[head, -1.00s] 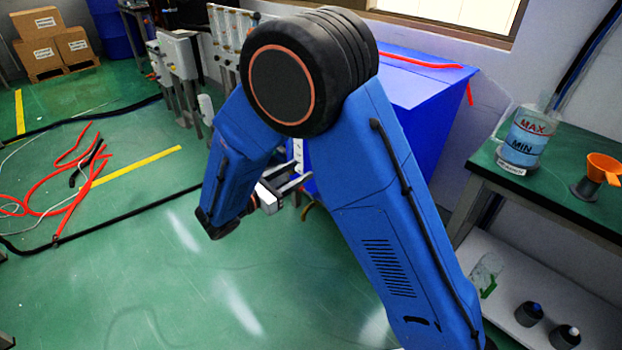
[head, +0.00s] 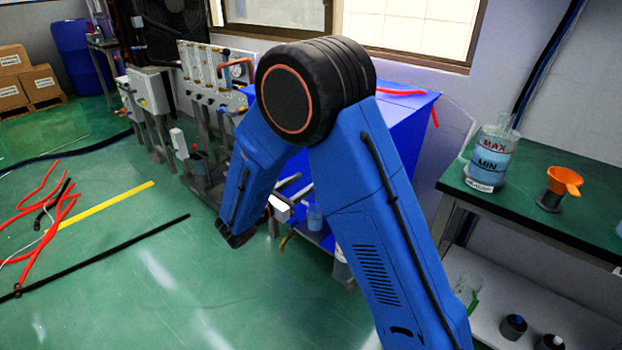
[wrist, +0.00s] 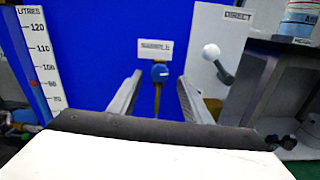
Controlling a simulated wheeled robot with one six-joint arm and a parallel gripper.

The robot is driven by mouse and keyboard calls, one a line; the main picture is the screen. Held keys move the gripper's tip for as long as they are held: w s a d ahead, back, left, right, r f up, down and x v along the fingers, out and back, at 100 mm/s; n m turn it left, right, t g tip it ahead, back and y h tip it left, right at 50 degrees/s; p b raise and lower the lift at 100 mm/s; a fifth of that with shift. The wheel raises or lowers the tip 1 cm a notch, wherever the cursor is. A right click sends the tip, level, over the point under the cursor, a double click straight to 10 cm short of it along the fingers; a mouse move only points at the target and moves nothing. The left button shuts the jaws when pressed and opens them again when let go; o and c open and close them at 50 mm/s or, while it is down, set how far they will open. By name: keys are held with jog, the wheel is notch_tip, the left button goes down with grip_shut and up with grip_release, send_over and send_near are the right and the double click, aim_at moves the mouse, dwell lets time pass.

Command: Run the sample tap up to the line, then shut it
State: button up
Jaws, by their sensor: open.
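A blue knob (wrist: 160,72), seemingly the sample tap's, sits on the blue tank (wrist: 85,45) below a small white label (wrist: 155,50). A brownish stem hangs below the knob. My gripper (wrist: 160,78) is open and empty, its two fingers pointing at the tank on either side of the knob in the picture. I cannot tell whether they touch it. In the head view my gripper (head: 290,190) is partly hidden by my arm. A small clear container with bluish contents (head: 315,216) stands low by the tank; no fill line on it is readable.
A litres scale (wrist: 42,60) is at left. A MAX/MIN jug (head: 493,160) and orange funnel (head: 564,181) stand on the bench at right. Red hoses (head: 45,215) lie on the floor at left.

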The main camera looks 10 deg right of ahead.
jog(key=shift+x, duration=2.3)
jog(key=shift+c, duration=0.7)
jog(key=c, duration=0.9)
